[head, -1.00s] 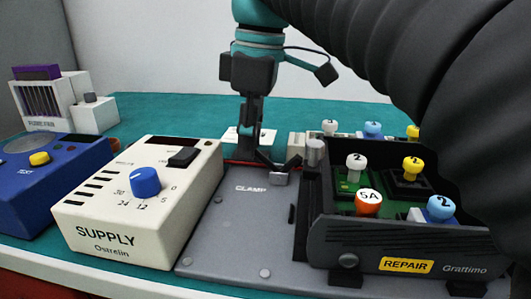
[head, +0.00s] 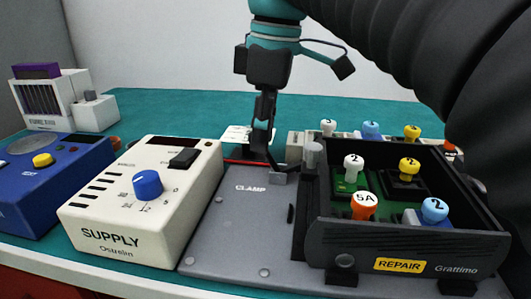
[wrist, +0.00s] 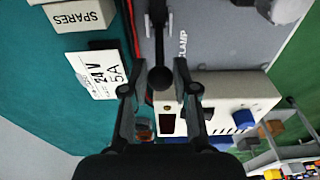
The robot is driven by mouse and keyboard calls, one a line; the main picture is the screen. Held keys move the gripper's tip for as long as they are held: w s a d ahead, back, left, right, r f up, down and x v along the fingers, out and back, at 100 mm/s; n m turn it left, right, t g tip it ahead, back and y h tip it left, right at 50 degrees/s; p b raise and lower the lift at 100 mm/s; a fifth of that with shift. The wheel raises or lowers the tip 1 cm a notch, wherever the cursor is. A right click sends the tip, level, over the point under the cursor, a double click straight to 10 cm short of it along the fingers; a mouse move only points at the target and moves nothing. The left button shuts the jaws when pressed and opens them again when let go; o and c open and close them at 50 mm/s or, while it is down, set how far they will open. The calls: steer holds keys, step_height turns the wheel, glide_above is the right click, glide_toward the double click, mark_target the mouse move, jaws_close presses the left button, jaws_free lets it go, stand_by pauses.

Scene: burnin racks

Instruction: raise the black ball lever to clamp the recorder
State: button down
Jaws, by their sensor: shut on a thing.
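My gripper (head: 262,150) points down at the back of the grey clamp plate (head: 235,225), beside the clamp mechanism. In the wrist view my gripper (wrist: 158,88) has its fingers on either side of the black ball lever (wrist: 160,78), shut on its ball. In the head view the fingers largely hide the ball. The recorder, an open black case (head: 335,235) marked REPAIR and Grattimo, sits on the right of the plate. Numbered knobs stand inside it. A grey clamp post (head: 313,155) stands at its back left corner.
The white SUPPLY box (head: 120,215) stands left of the plate, with a blue tester (head: 60,180) further left. A white fuse rack (head: 50,105) is at the back left. A 24 V 5A card (wrist: 95,75) and SPARES box (wrist: 80,15) lie near the gripper. The teal mat behind has free room.

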mark_target(284, 169)
steer(key=shift+d+r, duration=0.1)
steer(key=shift+d, duration=0.55)
steer(key=shift+d+r, duration=0.1)
steer(key=shift+s+d+p, duration=0.1)
steer(key=shift+d+p, duration=0.2)
steer(key=shift+p, duration=0.05)
steer(key=shift+d, duration=0.6)
